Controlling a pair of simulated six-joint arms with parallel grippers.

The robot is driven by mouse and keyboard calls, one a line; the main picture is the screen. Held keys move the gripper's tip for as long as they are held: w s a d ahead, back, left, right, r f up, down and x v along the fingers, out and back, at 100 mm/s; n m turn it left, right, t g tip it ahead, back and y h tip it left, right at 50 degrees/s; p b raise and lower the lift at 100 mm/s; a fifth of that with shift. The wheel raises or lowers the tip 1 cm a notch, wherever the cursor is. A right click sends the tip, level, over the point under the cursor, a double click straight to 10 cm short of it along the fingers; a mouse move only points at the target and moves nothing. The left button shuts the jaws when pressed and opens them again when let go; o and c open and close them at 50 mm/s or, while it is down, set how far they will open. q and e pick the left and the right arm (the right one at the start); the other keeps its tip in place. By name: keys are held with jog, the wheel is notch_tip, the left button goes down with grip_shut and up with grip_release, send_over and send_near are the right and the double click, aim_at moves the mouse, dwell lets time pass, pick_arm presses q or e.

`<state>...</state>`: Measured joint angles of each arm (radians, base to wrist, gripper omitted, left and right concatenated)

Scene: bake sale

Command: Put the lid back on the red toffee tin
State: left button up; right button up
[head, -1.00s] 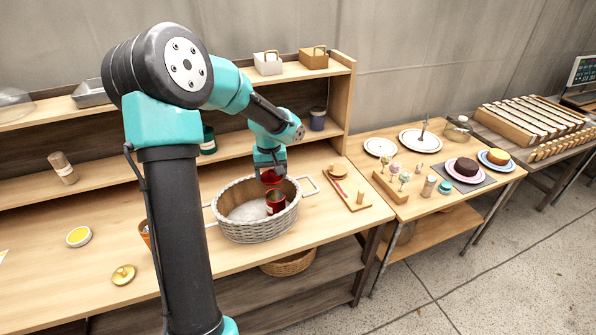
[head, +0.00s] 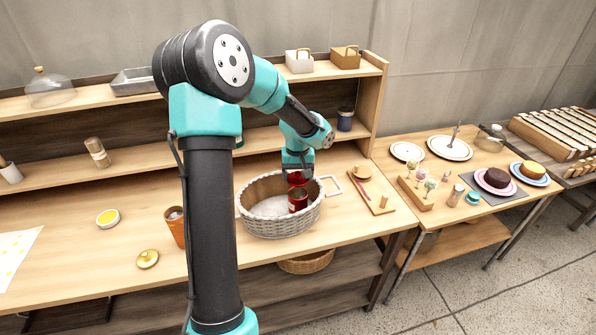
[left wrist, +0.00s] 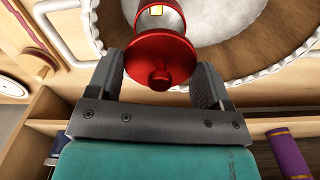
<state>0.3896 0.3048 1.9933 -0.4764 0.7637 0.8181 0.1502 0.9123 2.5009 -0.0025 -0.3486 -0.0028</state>
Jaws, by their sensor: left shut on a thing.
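The red toffee tin (head: 298,202) stands inside the wicker basket (head: 276,225), toward its right side. The red lid (head: 297,180), with a round knob, is just above the tin. My left gripper (head: 297,171) is shut on the lid from above. In the left wrist view the lid (left wrist: 160,58) sits between the two fingers, knob toward the camera. Part of the tin (left wrist: 160,14) with a yellow label shows past the lid. I cannot tell whether lid and tin touch. My right gripper is not in view.
The basket has a pale lining and stands on the wooden counter. A board (head: 374,196) with small items lies to its right. A terracotta cup (head: 175,228) and a gold lid (head: 147,259) are on the left. Shelves rise behind. The front counter is mostly clear.

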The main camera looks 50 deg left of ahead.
pick_arm(q)
jog(key=shift+f, duration=2.35)
jog(key=shift+f, duration=0.1)
dwell(0.5)
jog(key=o, duration=0.9)
jog(key=shift+r, duration=3.5)
jog(key=shift+c, duration=0.2)
grip_shut()
